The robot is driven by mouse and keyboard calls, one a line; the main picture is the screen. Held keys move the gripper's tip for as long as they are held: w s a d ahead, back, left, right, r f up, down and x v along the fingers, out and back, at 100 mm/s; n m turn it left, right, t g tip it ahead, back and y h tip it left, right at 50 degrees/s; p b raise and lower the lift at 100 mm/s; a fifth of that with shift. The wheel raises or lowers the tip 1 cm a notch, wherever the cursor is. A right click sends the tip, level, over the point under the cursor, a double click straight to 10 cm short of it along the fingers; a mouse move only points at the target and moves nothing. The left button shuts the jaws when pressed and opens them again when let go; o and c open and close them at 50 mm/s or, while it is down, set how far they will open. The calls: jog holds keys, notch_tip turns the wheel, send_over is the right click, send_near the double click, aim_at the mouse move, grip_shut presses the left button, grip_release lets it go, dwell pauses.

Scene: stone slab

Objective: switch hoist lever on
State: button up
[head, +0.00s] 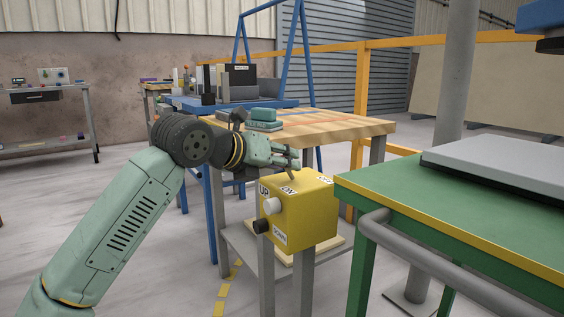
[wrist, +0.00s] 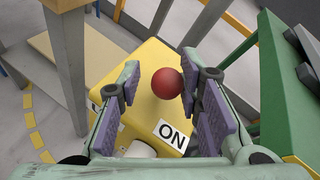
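The hoist control is a yellow box (head: 312,222) with labels UP, ON and DOWN; it also shows in the wrist view (wrist: 150,58). A lever with a red ball knob (wrist: 167,83) shows over the box in the wrist view, above and left of the ON label (wrist: 172,134). The knob hides its own shaft. My gripper (head: 294,160) is just above the box top. In the wrist view my gripper (wrist: 165,95) is open, its fingers on either side of the knob. The knob is nearer the right finger; I cannot tell whether they touch. The head view does not clearly show the knob.
A white button (head: 272,206) and a black button (head: 262,227) stick out of the box's front. A green table (head: 450,213) with a grey tube rail (head: 430,262) stands close on the right. A wooden-topped bench (head: 340,126) is behind the box.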

jog(key=shift+o, duration=0.8)
jog(key=shift+s+d, duration=0.1)
jog(key=shift+d, duration=0.05)
jog(key=v, duration=1.2)
